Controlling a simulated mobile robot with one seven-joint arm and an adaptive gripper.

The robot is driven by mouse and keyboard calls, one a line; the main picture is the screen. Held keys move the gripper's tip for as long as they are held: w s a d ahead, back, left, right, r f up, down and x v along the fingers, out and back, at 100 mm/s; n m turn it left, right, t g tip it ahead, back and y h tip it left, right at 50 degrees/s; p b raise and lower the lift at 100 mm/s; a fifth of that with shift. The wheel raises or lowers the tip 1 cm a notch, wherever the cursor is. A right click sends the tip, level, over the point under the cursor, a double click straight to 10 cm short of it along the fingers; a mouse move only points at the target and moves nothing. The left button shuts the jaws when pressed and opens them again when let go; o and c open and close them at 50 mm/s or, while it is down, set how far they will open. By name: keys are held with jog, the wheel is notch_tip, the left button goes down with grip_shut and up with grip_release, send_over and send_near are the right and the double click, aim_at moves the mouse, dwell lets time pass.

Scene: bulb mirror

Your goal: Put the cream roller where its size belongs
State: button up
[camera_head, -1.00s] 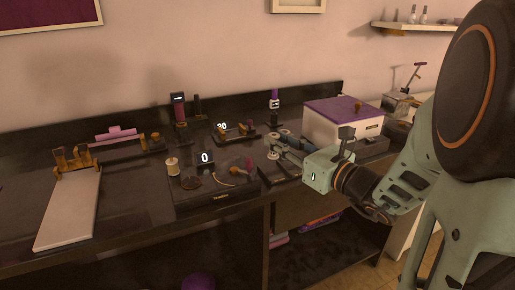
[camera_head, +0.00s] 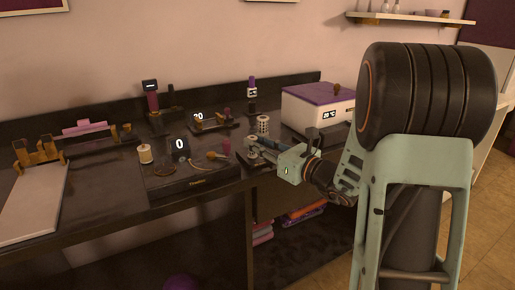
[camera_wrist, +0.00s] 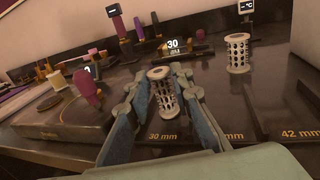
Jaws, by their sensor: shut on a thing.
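My gripper (camera_wrist: 166,92) is shut on a pale cream, perforated roller (camera_wrist: 164,90), which stands roughly upright between the fingers. The roller is over the dark counter just behind the printed "30 mm" mark (camera_wrist: 163,136); I cannot tell whether its base touches. In the head view my gripper (camera_head: 256,148) and the roller (camera_head: 252,142) are small, at the right of the scale. A second perforated roller (camera_wrist: 237,52) stands upright behind and to the right. A "42 mm" mark (camera_wrist: 301,133) is at the right; the mark between is partly hidden by a finger. A gauge display (camera_wrist: 173,44) reads 30.
The scale (camera_head: 190,175) reads 0 and has a spool (camera_head: 145,153) and small items on it. A white box with a purple lid (camera_head: 318,108) stands behind right. A white board (camera_head: 35,200) lies at the left. Dark posts stand along the back.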

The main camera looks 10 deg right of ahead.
jog(key=shift+r, duration=0.1)
jog(key=o, duration=1)
jog(key=shift+f, duration=0.2)
jog(key=shift+r, duration=0.2)
jog(key=shift+s+d, duration=0.2)
jog(key=shift+d, duration=0.05)
jog(key=p+v, duration=0.2)
jog(key=v, duration=0.9)
jog(key=shift+s, duration=0.3)
